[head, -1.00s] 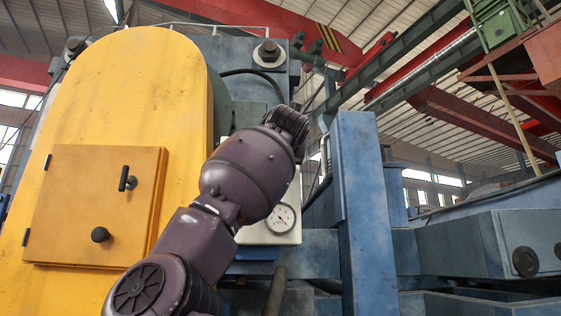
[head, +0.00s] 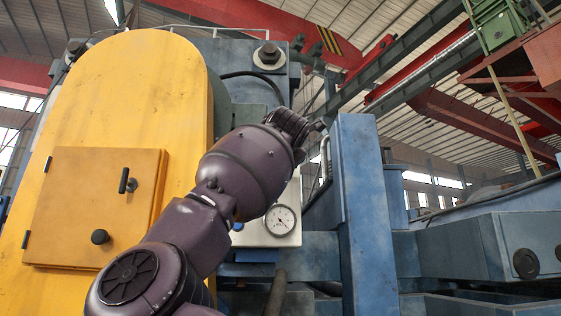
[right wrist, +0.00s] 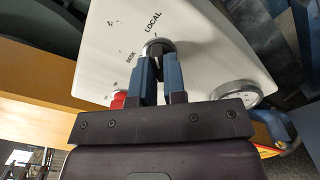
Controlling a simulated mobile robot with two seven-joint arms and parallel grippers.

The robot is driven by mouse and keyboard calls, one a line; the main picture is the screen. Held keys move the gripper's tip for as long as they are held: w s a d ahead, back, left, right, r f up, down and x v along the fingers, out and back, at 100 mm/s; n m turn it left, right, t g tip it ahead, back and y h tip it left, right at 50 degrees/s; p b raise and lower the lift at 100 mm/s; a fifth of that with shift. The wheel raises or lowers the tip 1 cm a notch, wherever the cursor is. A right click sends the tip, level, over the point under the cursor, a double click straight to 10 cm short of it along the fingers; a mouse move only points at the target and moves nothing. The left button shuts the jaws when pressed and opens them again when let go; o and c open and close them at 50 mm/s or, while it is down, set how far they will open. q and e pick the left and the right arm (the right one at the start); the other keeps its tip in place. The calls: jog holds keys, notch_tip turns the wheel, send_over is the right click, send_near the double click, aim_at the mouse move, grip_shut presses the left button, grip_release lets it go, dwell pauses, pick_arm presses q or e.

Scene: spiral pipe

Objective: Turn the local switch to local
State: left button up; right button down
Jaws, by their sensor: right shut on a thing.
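The local switch (right wrist: 158,43) is a round metal-rimmed knob on the white panel (right wrist: 205,50) in the right wrist view, with LOCAL printed beside it and a second, hard-to-read label to its left. My right gripper (right wrist: 159,62) is shut on the switch, with a blue finger on each side. The fingers hide most of the knob, so I cannot tell its exact setting. In the head view, my right arm covers the switch and most of the white panel (head: 252,236). My left gripper is in neither view.
A pressure gauge (head: 280,220) sits on the white panel and also shows in the right wrist view (right wrist: 236,94). A red button (right wrist: 118,100) is left of the fingers. A yellow cover (head: 110,95) stands left and a blue post (head: 357,215) right.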

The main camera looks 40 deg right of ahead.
dwell(0.5)
jog(key=c, duration=1.2)
grip_release()
